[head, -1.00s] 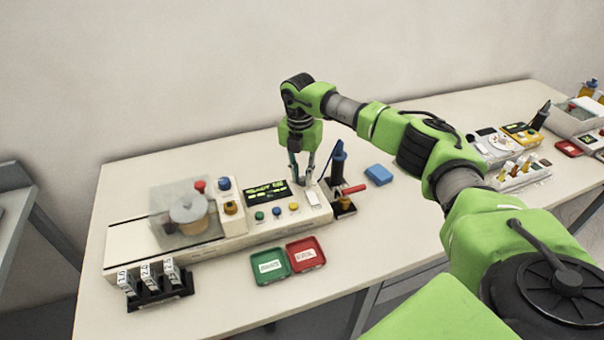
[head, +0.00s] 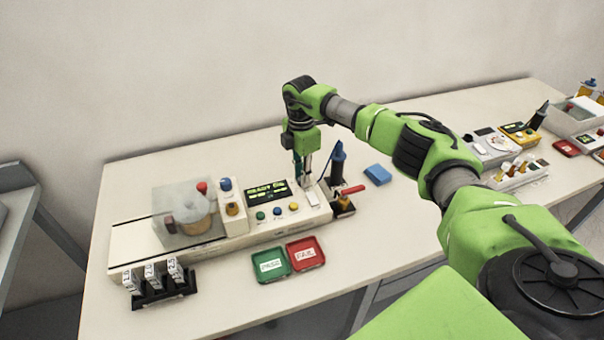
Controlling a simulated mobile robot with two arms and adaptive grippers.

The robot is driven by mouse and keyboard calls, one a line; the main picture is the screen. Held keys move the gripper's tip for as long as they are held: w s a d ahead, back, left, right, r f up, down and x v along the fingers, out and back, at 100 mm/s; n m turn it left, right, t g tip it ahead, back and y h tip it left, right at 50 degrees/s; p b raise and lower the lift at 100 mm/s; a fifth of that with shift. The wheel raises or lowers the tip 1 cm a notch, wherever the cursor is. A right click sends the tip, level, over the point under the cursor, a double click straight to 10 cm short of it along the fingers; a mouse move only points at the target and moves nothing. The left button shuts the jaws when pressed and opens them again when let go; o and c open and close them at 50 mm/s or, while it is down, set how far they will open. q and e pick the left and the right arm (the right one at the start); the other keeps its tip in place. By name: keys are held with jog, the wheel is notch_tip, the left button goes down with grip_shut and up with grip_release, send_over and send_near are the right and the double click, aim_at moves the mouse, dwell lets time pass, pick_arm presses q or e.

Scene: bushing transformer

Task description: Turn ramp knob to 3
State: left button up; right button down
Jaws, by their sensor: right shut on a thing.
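The test machine (head: 205,240) is a long white unit on the table, with a small dark display (head: 268,194) showing yellow-green text. Coloured buttons sit below the display. My right gripper (head: 303,180) points down at the panel's right end, just right of the display. Its fingers are close together on the ramp knob, which they hide almost wholly. The knob's pointer and scale cannot be read. A small white block (head: 312,199) is just in front of the fingers. My left gripper is not in view.
A dark blue tool in a stand (head: 337,160) and a red-handled part (head: 353,190) are close right of the gripper. Green (head: 270,277) and red (head: 305,265) trays lie in front. A clear cover (head: 168,215) and black rack (head: 165,294) are left.

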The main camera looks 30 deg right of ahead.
jog(key=shift+w+d+r, duration=0.1)
jog(key=shift+w+r, duration=0.1)
dwell(0.3)
jog(key=c, duration=2)
grip_release()
jog(key=shift+o, duration=0.5)
jog(key=shift+s, duration=0.1)
jog(key=shift+f, duration=0.1)
notch_tip(320, 180, up, 12)
jog(key=shift+f, duration=0.1)
